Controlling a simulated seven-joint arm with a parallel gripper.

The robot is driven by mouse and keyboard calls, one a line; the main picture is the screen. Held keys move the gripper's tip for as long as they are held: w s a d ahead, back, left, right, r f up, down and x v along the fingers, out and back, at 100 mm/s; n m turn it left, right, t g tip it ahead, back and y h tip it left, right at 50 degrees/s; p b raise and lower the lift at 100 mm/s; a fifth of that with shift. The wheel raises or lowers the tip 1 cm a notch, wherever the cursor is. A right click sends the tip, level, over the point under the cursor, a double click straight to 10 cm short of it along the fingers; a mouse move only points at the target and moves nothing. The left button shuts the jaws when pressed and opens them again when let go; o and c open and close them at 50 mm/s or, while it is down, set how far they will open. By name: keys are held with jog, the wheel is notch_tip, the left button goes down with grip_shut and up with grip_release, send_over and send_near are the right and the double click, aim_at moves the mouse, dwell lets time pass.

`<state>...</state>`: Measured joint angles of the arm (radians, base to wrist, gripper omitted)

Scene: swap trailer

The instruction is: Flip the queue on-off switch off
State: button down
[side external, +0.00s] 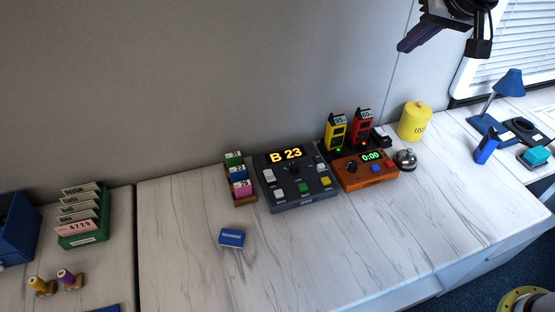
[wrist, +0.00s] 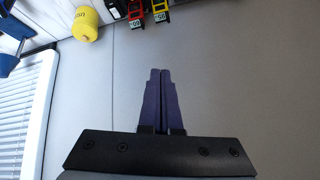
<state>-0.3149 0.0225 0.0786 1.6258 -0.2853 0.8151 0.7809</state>
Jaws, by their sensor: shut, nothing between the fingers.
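The dark grey queue console (side external: 310,198) stands on the white counter, its display lit with "B 23". My gripper (side external: 402,48) is at the upper right, high above the counter and well apart from the console. Its purple fingers are shut and empty, as the wrist view also shows (wrist: 160,72). The console is not in the wrist view.
A wooden timer box (side external: 368,182) reading 0:00 stands right of the console, by a silver bell (side external: 405,159). Yellow and red handsets and a yellow canister (side external: 415,121) stand behind. A ticket rack (side external: 246,199) adjoins the console's left. The counter's front is mostly clear around a blue box (side external: 231,239).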

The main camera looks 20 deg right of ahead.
jog(key=w+a+f+n, duration=0.1)
jog(key=w+a+f, duration=0.2)
jog(key=a+f, duration=0.25)
jog(key=w+a+f+n+g, duration=0.1)
jog(key=w+a+f, duration=0.1)
jog(key=a+f, duration=0.3)
jog(key=w+a+f+n, duration=0.1)
jog(key=w+a+f, duration=0.25)
jog(key=a, duration=0.35)
jog(key=s+a+f+g, duration=0.1)
jog(key=s+a+f, duration=0.1)
jog(key=a+f, duration=0.3)
notch_tip(320, 180, down, 3)
jog(key=shift+s+a+f+n, duration=0.1)
jog(key=shift+s+a+n, duration=0.25)
jog(key=shift+s+n, duration=0.05)
send_over(270, 176)
notch_tip(270, 176, down, 9)
jog(key=shift+s+r, duration=0.1)
jog(key=shift+s, duration=0.05)
jog(key=f, duration=0.1)
jog(key=s+f, duration=0.1)
jog(key=f, duration=0.1)
jog(key=shift+s+f, duration=0.15)
jog(key=shift+f, duration=0.35)
